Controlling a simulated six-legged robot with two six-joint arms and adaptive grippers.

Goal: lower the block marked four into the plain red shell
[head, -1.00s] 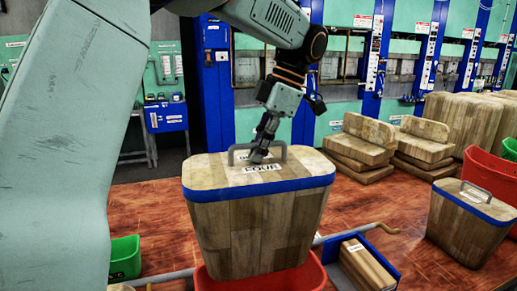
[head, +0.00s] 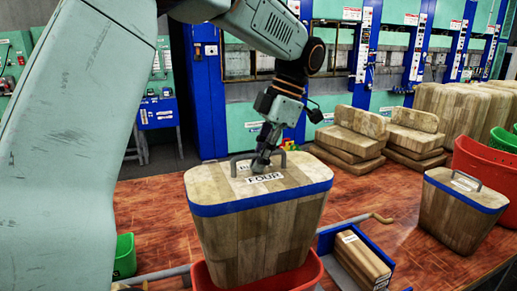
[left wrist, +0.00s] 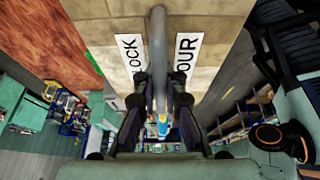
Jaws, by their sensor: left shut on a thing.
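The block marked four (head: 255,228) is a tapered wooden block with a blue band, a grey handle and a label reading FOUR. My left gripper (head: 262,163) is shut on its handle, and the left wrist view shows the fingers (left wrist: 160,105) around the handle bar. The block hangs upright over the plain red shell (head: 312,276). Its lower end is hidden behind the near rim, so it seems partly inside the shell. The depth inside cannot be seen. My right gripper is not in view.
Another handled wooden block (head: 458,215) stands at the right, beside a red bin (head: 485,165). A blue tray (head: 325,243) holding a wooden piece lies right of the shell. A green bin (head: 124,256) is at left. A metal rod (head: 345,222) passes behind the block.

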